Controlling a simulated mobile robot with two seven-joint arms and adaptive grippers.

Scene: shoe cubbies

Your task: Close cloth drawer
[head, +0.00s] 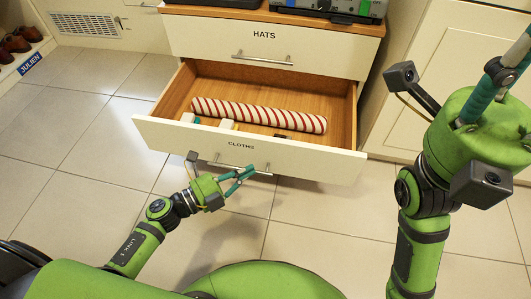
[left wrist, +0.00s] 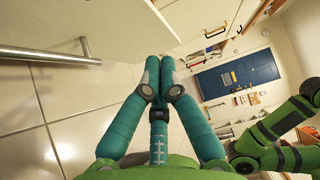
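The cloths drawer (head: 170,129), with a white front labelled CLOTHS, is pulled out below the hats drawer. A red-and-white striped roll (head: 262,115) and a few small items lie inside. Its metal bar handle (head: 226,166) is on the front. My left gripper (head: 246,173) is just in front of the drawer front, near the handle's right part. In the left wrist view its fingertips (left wrist: 161,66) meet with nothing seen between them, and a metal bar handle (left wrist: 62,52) lies to their left, apart. My right gripper (head: 499,72) is raised at the right, partly cut off; its opening is unclear.
The hats drawer (head: 198,38) above is shut, with dark cases (head: 340,8) on the top. A shoe shelf (head: 25,55) stands far left. White cabinet doors (head: 445,70) are at the right. The tiled floor (head: 75,130) left of the drawer is clear.

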